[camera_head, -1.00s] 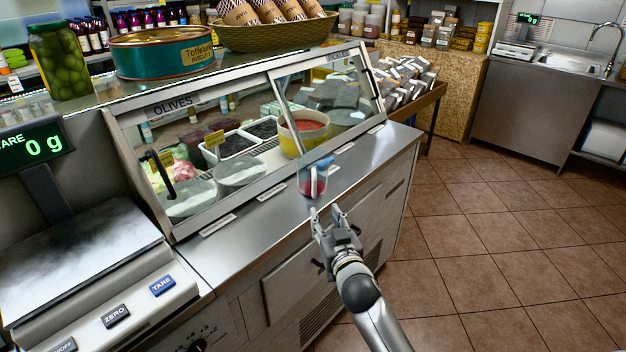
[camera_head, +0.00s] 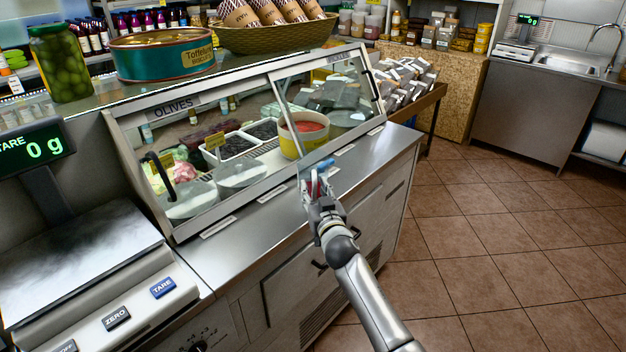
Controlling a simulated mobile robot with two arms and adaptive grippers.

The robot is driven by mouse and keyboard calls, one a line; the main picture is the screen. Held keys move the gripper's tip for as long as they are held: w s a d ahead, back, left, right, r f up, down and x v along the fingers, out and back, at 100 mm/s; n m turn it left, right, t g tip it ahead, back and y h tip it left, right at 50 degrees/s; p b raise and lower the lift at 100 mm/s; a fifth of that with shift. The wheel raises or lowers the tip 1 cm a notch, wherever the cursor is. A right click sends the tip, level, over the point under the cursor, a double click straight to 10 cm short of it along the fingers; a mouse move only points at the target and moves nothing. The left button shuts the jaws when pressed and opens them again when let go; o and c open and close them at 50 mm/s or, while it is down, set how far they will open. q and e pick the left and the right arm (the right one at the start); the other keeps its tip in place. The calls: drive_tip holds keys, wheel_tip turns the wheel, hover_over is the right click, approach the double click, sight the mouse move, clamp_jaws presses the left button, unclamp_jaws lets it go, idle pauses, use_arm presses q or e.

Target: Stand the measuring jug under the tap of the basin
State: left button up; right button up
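The measuring jug (camera_head: 318,166) is a small clear vessel with a blue rim and some red on it. It stands on the steel ledge in front of the glass display case, mostly hidden by my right gripper. My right gripper (camera_head: 314,184) is at the jug's near side, its fingers spread apart with part of the jug between them. I cannot tell whether they touch it. The basin (camera_head: 571,62) is set in the steel counter at the far right, with a curved tap (camera_head: 606,32) over it. My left gripper is out of view.
The glass display case (camera_head: 245,139) rises just behind the jug. A scale (camera_head: 80,262) stands at the left. A wooden stand of packets (camera_head: 405,84) lies beyond the case's right end. The tiled floor (camera_head: 490,230) between the case and basin counter is clear.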

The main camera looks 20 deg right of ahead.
drive_tip(key=shift+w, duration=0.35)
clamp_jaws()
drive_tip(key=shift+r, duration=0.1)
